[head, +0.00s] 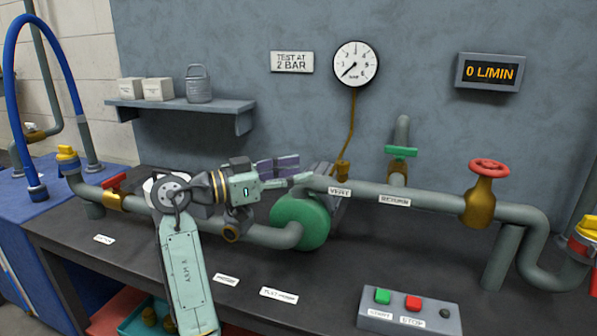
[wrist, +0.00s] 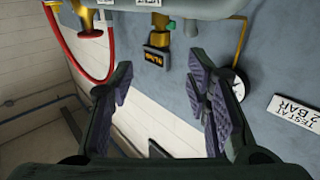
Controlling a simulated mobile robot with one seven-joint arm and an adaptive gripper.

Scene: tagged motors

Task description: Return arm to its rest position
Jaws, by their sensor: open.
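My arm (head: 184,270) reaches up from the front edge of the dark bench in the head view. My gripper (head: 298,170) points right, in front of the grey wall, near the upper pipe and the green round pump (head: 302,220). In the wrist view my gripper (wrist: 165,90) shows two purple-padded fingers spread wide apart with nothing between them. The wrist picture is turned, with the pipe at its top. The arm hides part of the lower pipe and bench behind it.
A pipe with a red-wheeled valve (head: 480,195) runs along the bench (head: 330,270). A button box (head: 408,311) stands at front right. A shelf (head: 185,108) holds two boxes and a can. A gauge (head: 355,64) and a flow display (head: 489,73) hang on the wall.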

